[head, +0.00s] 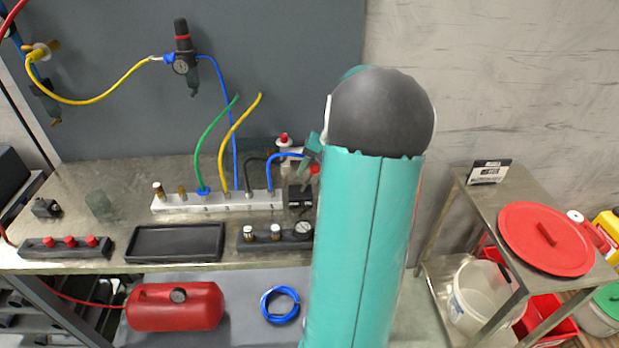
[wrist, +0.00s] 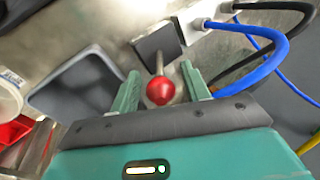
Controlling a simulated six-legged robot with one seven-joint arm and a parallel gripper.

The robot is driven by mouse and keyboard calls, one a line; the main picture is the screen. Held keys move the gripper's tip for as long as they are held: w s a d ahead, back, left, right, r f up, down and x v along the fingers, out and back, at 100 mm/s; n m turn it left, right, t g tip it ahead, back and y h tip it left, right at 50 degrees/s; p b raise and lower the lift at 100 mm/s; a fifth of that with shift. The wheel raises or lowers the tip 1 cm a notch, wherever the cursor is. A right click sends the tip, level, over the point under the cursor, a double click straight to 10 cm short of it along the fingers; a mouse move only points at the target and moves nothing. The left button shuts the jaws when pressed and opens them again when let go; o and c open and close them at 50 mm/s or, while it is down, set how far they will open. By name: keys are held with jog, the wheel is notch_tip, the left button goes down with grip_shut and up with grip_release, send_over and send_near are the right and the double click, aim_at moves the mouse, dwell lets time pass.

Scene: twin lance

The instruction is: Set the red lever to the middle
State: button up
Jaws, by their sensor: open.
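The red lever's round knob (wrist: 160,91) shows in the wrist view on a thin metal stalk that rises from a dark square base (wrist: 157,50). My gripper (wrist: 161,84) is open, with one green finger on each side of the knob and stalk. Gaps show on both sides, so neither finger clearly touches it. In the head view, my arm hides most of my gripper (head: 314,148). A red bit of the knob (head: 315,169) shows beside my arm, above the dark base (head: 298,196).
Left of the lever, a white manifold (head: 225,202) carries green, yellow, black and blue hoses. A gauge block (head: 270,238) and black tray (head: 177,242) sit at the bench front. In the wrist view, a blue hose (wrist: 283,50) arches close by on the right.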

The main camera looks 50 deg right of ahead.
jog(key=shift+x, duration=1.3)
jog(key=shift+r, duration=0.1)
grip_shut()
jog(key=shift+a, duration=0.1)
jog(key=shift+w+a+r+g+h, duration=0.15)
jog(key=shift+w+a+g+h, duration=0.2)
jog(key=shift+g+h, duration=0.3)
jog(key=shift+w+a+r+g+h, duration=0.1)
jog(key=shift+w+a+g+h, duration=0.1)
jog(key=shift+w+g+h, duration=0.3)
jog(key=shift+w+a+g+h, duration=0.2)
jog(key=shift+g+h, duration=0.25)
jog(key=shift+g, duration=0.4)
jog(key=shift+s, duration=0.1)
